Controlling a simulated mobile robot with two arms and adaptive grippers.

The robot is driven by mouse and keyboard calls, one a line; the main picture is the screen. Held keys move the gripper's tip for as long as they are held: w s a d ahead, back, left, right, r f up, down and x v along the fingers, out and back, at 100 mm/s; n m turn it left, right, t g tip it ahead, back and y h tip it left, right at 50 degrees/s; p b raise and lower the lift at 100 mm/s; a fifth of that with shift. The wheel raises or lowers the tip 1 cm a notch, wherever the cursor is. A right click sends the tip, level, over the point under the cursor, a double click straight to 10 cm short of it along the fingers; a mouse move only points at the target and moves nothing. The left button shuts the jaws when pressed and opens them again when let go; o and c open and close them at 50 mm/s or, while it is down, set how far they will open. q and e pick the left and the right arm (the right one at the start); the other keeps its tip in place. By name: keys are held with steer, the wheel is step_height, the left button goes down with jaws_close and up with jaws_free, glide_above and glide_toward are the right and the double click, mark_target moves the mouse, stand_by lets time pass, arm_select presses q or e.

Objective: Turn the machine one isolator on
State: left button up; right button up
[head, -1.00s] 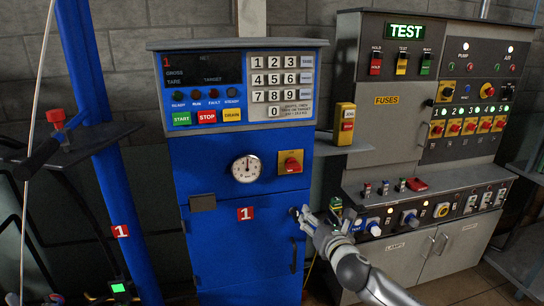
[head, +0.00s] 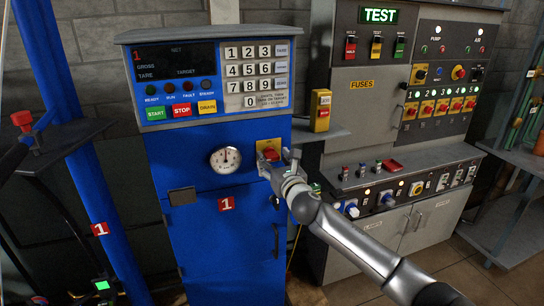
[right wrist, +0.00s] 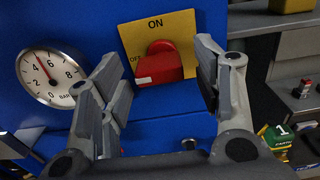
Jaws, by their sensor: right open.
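The blue machine one cabinet (head: 200,245) stands in the middle of the head view, with a red "1" label. Its isolator is a red rotary handle (right wrist: 163,62) on a yellow plate (right wrist: 180,25) marked ON at the top and OFF at the left. The handle's white-marked end points down and left, near the OFF side. My right gripper (right wrist: 165,75) is open, its two fingers on either side of the handle in the right wrist view. I cannot tell whether they touch it. In the head view, the right gripper (head: 279,165) partly covers the isolator. My left gripper is not in view.
A pressure gauge (head: 225,159) sits left of the isolator. The keypad panel (head: 255,75) is above it. A yellow box with a red button (head: 321,110) and the grey TEST console (head: 375,120) stand to the right.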

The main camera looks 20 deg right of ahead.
steer(key=shift+w, duration=1)
steer(key=c, duration=1)
